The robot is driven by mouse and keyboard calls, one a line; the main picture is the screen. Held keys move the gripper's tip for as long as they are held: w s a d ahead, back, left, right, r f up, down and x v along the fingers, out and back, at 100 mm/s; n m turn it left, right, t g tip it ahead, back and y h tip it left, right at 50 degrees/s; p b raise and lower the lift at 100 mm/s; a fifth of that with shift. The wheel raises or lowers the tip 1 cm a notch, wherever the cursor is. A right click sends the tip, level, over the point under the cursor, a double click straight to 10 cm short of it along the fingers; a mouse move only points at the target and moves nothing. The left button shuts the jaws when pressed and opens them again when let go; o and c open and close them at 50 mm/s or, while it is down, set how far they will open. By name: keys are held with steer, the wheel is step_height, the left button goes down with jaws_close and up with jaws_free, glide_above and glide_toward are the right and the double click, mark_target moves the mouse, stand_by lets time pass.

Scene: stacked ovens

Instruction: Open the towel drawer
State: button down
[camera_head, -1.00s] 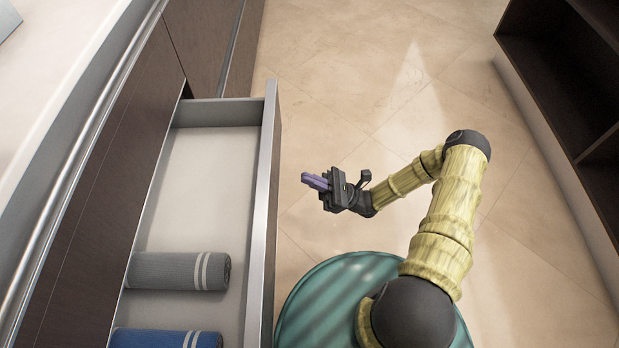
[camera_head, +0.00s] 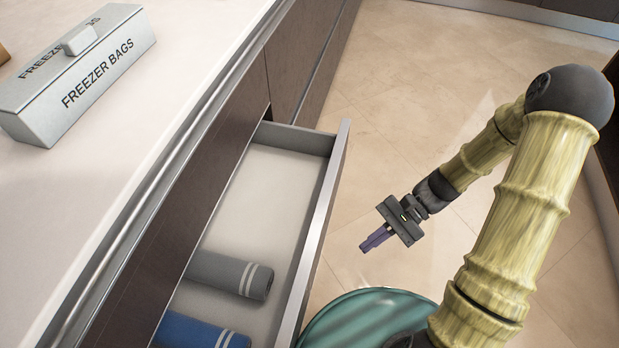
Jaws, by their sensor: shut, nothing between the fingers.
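The towel drawer (camera_head: 325,192) stands pulled out from the dark cabinet front, with its pale inside showing. A rolled grey towel (camera_head: 228,274) with white stripes and a rolled blue towel (camera_head: 190,333) lie in its near part. The far part of the drawer is empty. My gripper (camera_head: 365,247) is shut and empty, its purple fingers together. It is to the right of the drawer's front, apart from it, over the floor. The near end of the drawer is cut off by the picture's edge.
A grey freezer bags box (camera_head: 75,75) stands on the white counter (camera_head: 140,140) at the left. Tiled floor (camera_head: 420,90) lies clear beyond my arm and right of the drawer. Dark furniture (camera_head: 606,150) stands at the right edge.

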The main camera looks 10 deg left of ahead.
steer(key=w+d+r+n+t+h+p, duration=0.1)
steer(key=d+r+n+t+h+p, duration=0.1)
steer(key=r, duration=0.7)
steer(key=w+d+r+n+t+h+p, duration=0.2)
steer(key=d+r+n+t+h+p, duration=0.1)
steer(key=d+r+t+h, duration=0.4)
step_height(320, 180, up, 3)
steer(key=shift+w+d+f+n+t+p, duration=0.25)
steer(key=shift+n+t+p, duration=0.1)
steer(key=shift+n+t, duration=0.45)
